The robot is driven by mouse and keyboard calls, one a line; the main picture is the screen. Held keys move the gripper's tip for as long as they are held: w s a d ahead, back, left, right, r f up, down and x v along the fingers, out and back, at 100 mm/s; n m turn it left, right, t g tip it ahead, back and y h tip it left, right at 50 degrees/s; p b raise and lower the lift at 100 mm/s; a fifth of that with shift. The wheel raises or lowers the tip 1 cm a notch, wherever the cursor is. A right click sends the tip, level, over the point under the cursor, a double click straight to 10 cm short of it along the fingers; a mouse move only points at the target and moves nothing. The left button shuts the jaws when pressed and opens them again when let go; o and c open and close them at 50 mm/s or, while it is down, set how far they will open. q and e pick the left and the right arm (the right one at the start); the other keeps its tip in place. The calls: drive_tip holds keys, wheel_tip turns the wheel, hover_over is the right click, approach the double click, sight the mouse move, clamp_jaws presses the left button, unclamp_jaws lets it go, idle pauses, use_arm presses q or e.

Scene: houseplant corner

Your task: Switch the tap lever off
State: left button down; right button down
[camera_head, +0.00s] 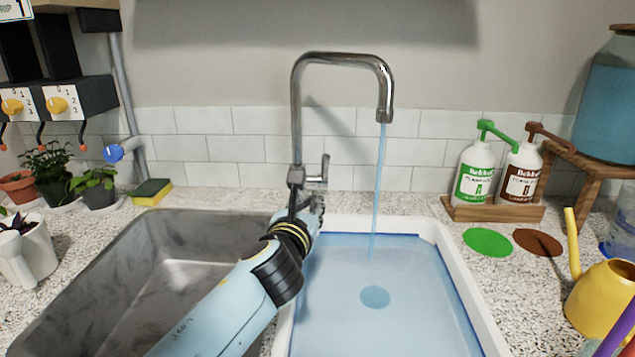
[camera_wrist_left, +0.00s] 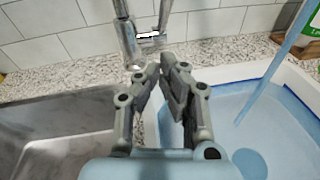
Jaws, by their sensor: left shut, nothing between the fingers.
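The chrome tap (camera_head: 296,110) stands behind the sinks, and its spout points down over the right-hand basin. Its small lever (camera_head: 325,168) sticks up on the right side of the tap's base; the lever's mount also shows in the left wrist view (camera_wrist_left: 152,37). A stream of water (camera_head: 379,180) runs from the spout. My left gripper (camera_head: 305,200) is just below and in front of the lever, shut and empty. In the left wrist view (camera_wrist_left: 163,66) its fingertips lie close together, a little short of the tap base. My right gripper is out of view.
Water fills the white-rimmed basin (camera_head: 450,265) on the right; the grey sink (camera_head: 160,270) on the left looks empty. A sponge (camera_head: 152,191) and potted plants stand at the left. Two pump bottles (camera_head: 477,175) and a yellow watering can (camera_head: 600,300) stand at the right.

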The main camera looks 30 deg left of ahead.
use_arm(q)
drive_tip(key=shift+w+a+r+p, duration=0.1)
drive_tip(key=shift+w+a+r, duration=0.25)
drive_tip(key=shift+w, duration=0.75)
drive_tip(key=shift+w+a+r+p, duration=0.1)
drive_tip(key=shift+w+a+r, duration=0.2)
drive_tip(key=shift+w, duration=0.85)
drive_tip(key=shift+w+a+r+p, duration=0.1)
drive_tip(key=shift+w+a+r, duration=0.2)
drive_tip(key=shift+w, duration=0.8)
wheel_tip(320, 180, up, 5)
drive_tip(key=g+p, duration=0.1)
drive_tip(key=p, duration=1.1)
hover_over(322, 172)
drive_tip(key=shift+a+h, duration=0.3)
drive_tip(key=shift+a, duration=0.2)
